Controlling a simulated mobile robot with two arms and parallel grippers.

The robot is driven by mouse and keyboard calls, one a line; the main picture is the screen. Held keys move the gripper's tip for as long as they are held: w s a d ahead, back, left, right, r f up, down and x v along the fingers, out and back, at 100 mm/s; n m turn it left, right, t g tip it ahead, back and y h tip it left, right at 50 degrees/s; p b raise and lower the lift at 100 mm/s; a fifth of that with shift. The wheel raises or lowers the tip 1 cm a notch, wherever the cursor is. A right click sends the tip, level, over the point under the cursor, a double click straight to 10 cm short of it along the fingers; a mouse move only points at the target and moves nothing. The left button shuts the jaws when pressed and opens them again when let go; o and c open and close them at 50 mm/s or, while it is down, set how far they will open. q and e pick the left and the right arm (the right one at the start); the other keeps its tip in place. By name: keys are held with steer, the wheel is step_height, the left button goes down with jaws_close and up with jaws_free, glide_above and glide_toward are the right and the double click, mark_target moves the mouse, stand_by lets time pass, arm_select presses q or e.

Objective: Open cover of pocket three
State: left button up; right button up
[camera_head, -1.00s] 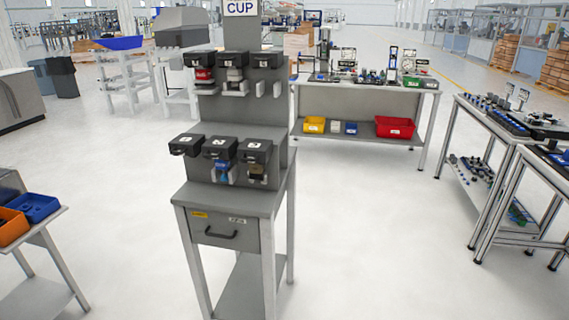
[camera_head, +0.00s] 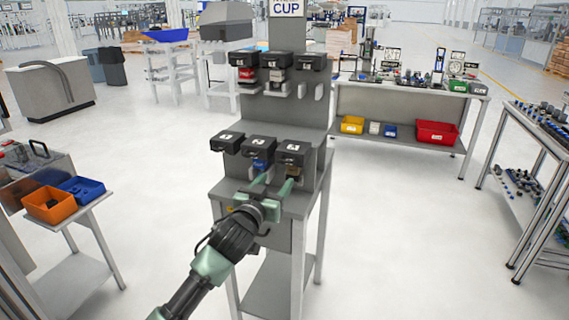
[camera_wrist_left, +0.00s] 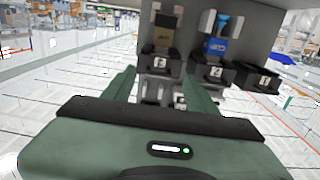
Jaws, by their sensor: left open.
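The cover of pocket three (camera_head: 292,147) is a black lid labelled 3, at the right end of the lower row on the grey stand; it looks closed. A brown item (camera_head: 293,172) shows below it. In the left wrist view the row is upside down, with cover three (camera_wrist_left: 161,48) at its left end and the brown item (camera_wrist_left: 164,32) above it. My left gripper (camera_head: 276,182) has its green fingers spread and empty, in front of and below covers two and three. The left wrist view shows the fingers (camera_wrist_left: 160,82) on either side of cover three, apart from it. My right gripper is not in view.
Covers one (camera_head: 227,141) and two (camera_head: 260,143) sit left of cover three, with a blue item (camera_head: 259,165) under two. Another row of black covers (camera_head: 273,60) is above. A side table with orange (camera_head: 48,205) and blue bins stands left.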

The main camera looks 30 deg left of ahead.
mark_target(286, 162)
arm_select(q)
steer(key=w, duration=0.2)
steer(key=w+a+r, duration=0.1)
steer(key=w, duration=0.1)
steer(key=w+p, duration=0.1)
steer(key=w, duration=0.1)
steer(key=shift+a+r, duration=0.2)
steer(key=shift+r, duration=0.2)
steer(key=shift+w+a+f+t, duration=0.1)
steer(key=shift+w+a+t, duration=0.15)
steer(key=shift+w, duration=0.45)
steer(key=shift+c, duration=0.3)
jaws_close()
